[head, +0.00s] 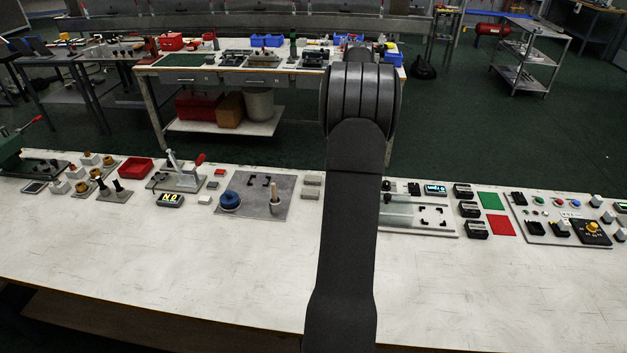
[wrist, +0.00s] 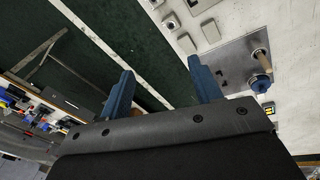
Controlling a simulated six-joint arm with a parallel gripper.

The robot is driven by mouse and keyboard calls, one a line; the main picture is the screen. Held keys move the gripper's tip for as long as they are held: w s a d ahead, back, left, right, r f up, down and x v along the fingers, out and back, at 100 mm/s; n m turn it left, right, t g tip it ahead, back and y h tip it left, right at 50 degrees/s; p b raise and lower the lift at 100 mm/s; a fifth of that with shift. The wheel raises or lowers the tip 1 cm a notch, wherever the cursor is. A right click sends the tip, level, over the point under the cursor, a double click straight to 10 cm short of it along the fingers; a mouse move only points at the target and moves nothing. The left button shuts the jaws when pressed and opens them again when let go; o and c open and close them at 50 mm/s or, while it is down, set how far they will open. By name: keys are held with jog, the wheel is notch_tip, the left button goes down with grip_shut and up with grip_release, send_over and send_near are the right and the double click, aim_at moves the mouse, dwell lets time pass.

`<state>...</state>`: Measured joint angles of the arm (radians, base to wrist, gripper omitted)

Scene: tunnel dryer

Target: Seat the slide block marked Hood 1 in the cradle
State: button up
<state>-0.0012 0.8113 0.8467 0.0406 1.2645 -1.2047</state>
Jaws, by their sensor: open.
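My gripper (wrist: 163,84) shows in the wrist view as two blue fingers spread apart, with nothing between them. It is past the bench's far edge, over the green floor. In the head view my arm hides it. No marking Hood 1 is legible, so I cannot tell which piece is the slide block. Three dark blocks with pale labels, one of them a dark labelled block (head: 469,208), stand in a column on the bench right of my arm. A pale plate (head: 430,228) with black corner marks lies beside them, partly behind my arm. I cannot tell whether it holds the cradle.
A grey mat (head: 264,205) holds a blue spool (head: 230,200) and a peg. A lever clamp (head: 180,176) and red tray (head: 136,168) stand left. Green and red squares (head: 501,225) and a button panel (head: 565,220) lie right. The bench front (head: 180,265) is clear.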

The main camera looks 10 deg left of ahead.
jog(key=w+a+f+n+g, duration=0.35)
jog(key=a+f, duration=0.45)
jog(key=a, duration=0.3)
send_over(313, 178)
jog(key=shift+n+t, duration=0.35)
jog(key=shift+t, duration=0.1)
notch_tip(313, 178, down, 12)
jog(key=shift+w+d+r, duration=0.1)
jog(key=shift+w, duration=0.05)
jog(key=shift+f, duration=2.75)
jog(key=c, duration=1.3)
jog(key=shift+o, duration=0.2)
jog(key=shift+r, duration=0.3)
notch_tip(313, 178, up, 9)
jog(key=s+a+r, duration=0.2)
jog(key=s+a, duration=0.2)
jog(key=a, duration=0.5)
jog(key=a+f, duration=0.2)
jog(key=a, duration=0.1)
jog(key=a+f, duration=0.2)
jog(key=a, duration=0.1)
jog(key=w+a+f, duration=0.1)
jog(key=a+f, duration=0.1)
jog(key=a, duration=0.1)
jog(key=shift+a+f, duration=0.1)
jog(key=shift+a, duration=0.15)
jog(key=shift+w+a+f, duration=0.1)
jog(key=shift+a+f, duration=0.3)
jog(key=shift+a, duration=0.25)
jog(key=shift+f, duration=1.9)
